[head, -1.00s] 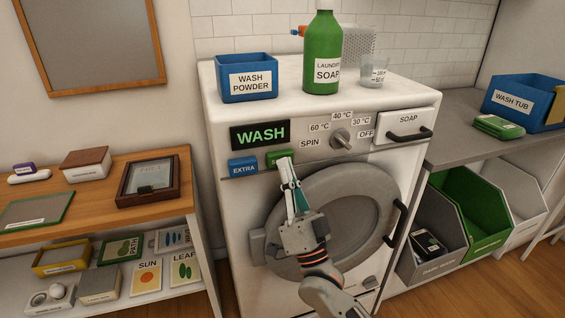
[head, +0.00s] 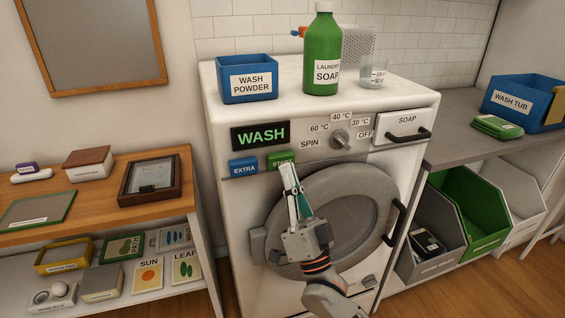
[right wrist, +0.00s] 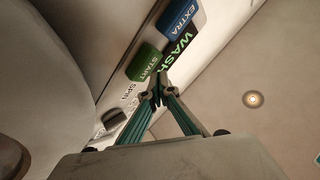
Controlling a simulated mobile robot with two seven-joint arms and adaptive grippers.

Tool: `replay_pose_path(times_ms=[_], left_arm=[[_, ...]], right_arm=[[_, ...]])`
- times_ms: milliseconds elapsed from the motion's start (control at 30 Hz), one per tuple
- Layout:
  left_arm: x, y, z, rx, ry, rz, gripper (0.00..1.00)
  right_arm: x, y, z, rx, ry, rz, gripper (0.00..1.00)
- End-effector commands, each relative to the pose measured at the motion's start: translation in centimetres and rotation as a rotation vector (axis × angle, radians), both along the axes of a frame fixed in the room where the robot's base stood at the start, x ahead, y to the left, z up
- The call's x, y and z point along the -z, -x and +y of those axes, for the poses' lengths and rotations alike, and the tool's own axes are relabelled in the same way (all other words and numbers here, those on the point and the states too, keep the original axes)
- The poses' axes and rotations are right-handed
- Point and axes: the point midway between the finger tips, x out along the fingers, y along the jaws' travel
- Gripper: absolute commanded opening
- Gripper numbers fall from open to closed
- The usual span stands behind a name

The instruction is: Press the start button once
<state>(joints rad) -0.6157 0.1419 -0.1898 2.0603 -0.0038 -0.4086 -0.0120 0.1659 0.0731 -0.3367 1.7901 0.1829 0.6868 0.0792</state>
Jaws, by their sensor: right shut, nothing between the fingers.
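The green start button (head: 281,158) is on the washing machine's front panel, right of the blue EXTRA button (head: 243,167). The display (head: 261,135) above reads WASH. My right gripper (head: 288,168) is shut and empty. Its fingertips are just below the start button in the head view and hide a little of its lower edge. In the right wrist view the fingertips (right wrist: 155,94) are beside the button; I cannot tell the exact gap. My left gripper is not in view.
The dial (head: 341,139) and soap drawer (head: 403,127) are right of the buttons. The round door (head: 345,215) is behind my right arm. A blue wash powder box (head: 247,92) and green soap bottle (head: 322,60) stand on top.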

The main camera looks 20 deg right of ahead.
Motion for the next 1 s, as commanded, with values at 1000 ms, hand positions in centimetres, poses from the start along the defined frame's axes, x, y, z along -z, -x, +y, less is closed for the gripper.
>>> replay_pose_path(times_ms=[1000], left_arm=[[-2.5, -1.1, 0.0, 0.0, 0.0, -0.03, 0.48]], right_arm=[[0.0, 5.0, -0.2, 0.0, 0.0, 0.0, 0.0]])
